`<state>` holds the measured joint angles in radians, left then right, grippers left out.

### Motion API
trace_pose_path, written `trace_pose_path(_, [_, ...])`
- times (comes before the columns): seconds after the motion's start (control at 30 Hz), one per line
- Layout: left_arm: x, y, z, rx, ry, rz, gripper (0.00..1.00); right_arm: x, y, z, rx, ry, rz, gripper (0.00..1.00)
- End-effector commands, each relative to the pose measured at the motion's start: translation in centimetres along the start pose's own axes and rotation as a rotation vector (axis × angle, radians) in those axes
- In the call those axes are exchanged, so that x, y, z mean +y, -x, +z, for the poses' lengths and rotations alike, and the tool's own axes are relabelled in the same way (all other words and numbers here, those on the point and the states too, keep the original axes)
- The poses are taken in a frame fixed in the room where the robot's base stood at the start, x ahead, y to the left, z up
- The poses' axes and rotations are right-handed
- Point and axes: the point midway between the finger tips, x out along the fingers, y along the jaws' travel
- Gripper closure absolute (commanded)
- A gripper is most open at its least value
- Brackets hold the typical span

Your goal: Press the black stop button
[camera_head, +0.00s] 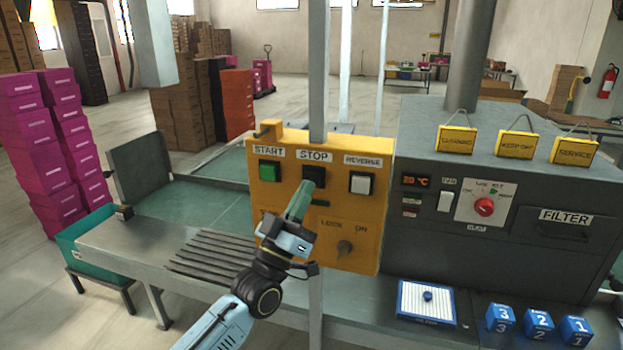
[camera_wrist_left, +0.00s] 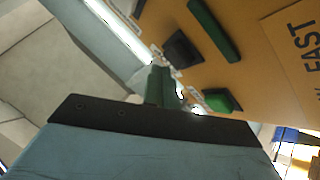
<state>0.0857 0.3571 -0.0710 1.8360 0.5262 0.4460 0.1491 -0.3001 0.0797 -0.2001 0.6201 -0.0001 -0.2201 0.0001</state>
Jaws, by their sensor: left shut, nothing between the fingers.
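The black stop button (camera_head: 314,176) sits under the STOP label on the yellow control panel (camera_head: 262,222), between the green start button (camera_head: 270,171) and the white reverse button (camera_head: 361,183). My left gripper (camera_head: 304,187) is shut and empty, its green fingertips just below the stop button in the head view. In the left wrist view the black button (camera_wrist_left: 183,50) lies ahead and right of the fingers (camera_wrist_left: 160,70). I cannot tell whether the tips touch it. My right gripper is not in view.
A grey metal pole rises behind the panel. At right stands a grey machine (camera_head: 430,130) with a red knob (camera_head: 484,207).

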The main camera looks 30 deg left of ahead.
Motion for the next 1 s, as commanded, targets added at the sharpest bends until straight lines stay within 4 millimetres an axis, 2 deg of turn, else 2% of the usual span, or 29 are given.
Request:
trace_pose_path(0.17, [0.3,0.2,-0.3,0.0,0.001,0.0,1.0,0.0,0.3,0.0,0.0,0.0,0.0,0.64])
trace_pose_path(0.63, [2.4,3.2,-2.5,-0.001,0.001,0.0,1.0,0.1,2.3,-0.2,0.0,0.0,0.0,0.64])
trace_pose_path(1.0, [2.5,3.5,-2.5,0.001,0.0,0.0,1.0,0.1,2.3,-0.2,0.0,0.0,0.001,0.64])
